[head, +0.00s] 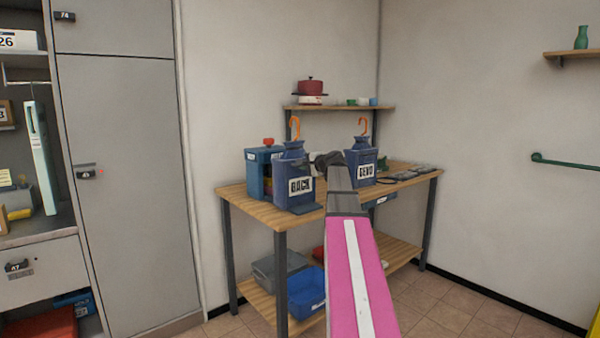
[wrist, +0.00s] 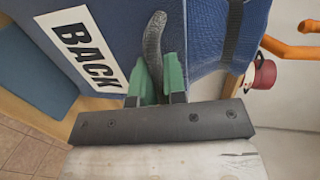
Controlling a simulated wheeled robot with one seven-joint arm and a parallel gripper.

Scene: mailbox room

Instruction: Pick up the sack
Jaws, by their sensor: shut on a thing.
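Two dark blue sacks stand at the wooden table. The left one (head: 293,168) has a white label that seems to read BACK, and the right one (head: 361,159) has a label I cannot read surely. In the wrist view the sack with the BACK label (wrist: 205,32) fills much of the picture. My gripper (head: 318,160) is beside the left sack in the head view. In the wrist view my gripper (wrist: 160,78) has its green fingers shut on that sack's dark grey curved strap (wrist: 153,45). Whether the sack is off the table is unclear.
The wooden table (head: 232,192) has a blue box (head: 256,172) at its left and flat dark items at its right. Orange hooks (head: 295,128) show above the sacks. A shelf (head: 340,107) behind holds a red pot (head: 310,86). Bins (head: 305,290) sit on the lower shelf.

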